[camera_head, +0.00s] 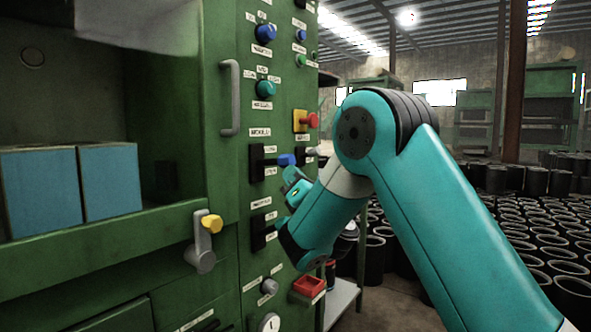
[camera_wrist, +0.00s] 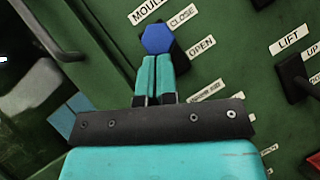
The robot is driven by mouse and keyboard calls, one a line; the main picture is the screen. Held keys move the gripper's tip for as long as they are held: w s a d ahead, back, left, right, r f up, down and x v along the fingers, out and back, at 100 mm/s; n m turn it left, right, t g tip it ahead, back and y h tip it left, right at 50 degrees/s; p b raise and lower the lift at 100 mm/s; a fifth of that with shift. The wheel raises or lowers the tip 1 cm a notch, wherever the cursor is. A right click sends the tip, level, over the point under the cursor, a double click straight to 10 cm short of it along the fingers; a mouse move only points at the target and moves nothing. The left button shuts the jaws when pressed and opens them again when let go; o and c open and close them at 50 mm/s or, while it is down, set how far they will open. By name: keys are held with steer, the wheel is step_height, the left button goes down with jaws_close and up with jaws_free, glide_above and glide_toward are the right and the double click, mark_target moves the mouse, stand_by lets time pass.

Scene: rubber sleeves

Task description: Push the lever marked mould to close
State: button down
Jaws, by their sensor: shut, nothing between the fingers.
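The mould lever has a blue knob (camera_head: 287,160) that sticks out from a black slot plate (camera_head: 257,163) on the green machine panel. In the wrist view the blue knob (camera_wrist: 157,38) lies beside the MOULD, CLOSE and OPEN labels, with CLOSE above OPEN. My gripper (camera_wrist: 153,60) is shut and empty. Its teal fingertips are at the knob's lower edge in the wrist view; I cannot tell whether they touch it. In the head view my gripper (camera_head: 289,176) is just below the knob, partly hidden by my wrist.
The LIFT lever (camera_wrist: 294,75) is to the right in the wrist view. A red knob on a yellow plate (camera_head: 300,121), a grey handle (camera_head: 230,98) and a yellow-knobbed lever (camera_head: 208,238) are nearby. Black sleeves (camera_head: 535,225) crowd the floor at right.

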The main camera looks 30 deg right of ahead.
steer(key=shift+d+r+p, duration=0.1)
steer(key=shift+r+p, duration=0.85)
steer(key=shift+p, duration=0.3)
steer(key=shift+w+r+p, duration=0.1)
steer(key=shift+r+p, duration=1.3)
steer(key=shift+f, duration=0.1)
steer(key=shift+f+b, duration=0.3)
steer(key=shift+b, duration=0.2)
steer(key=b, duration=1)
glide_toward(293, 159)
steer(key=s, duration=0.2)
steer(key=s+a+r, duration=0.1)
steer(key=s, duration=0.2)
steer(key=shift+s+a+r, duration=0.15)
steer(key=shift+s+a, duration=0.15)
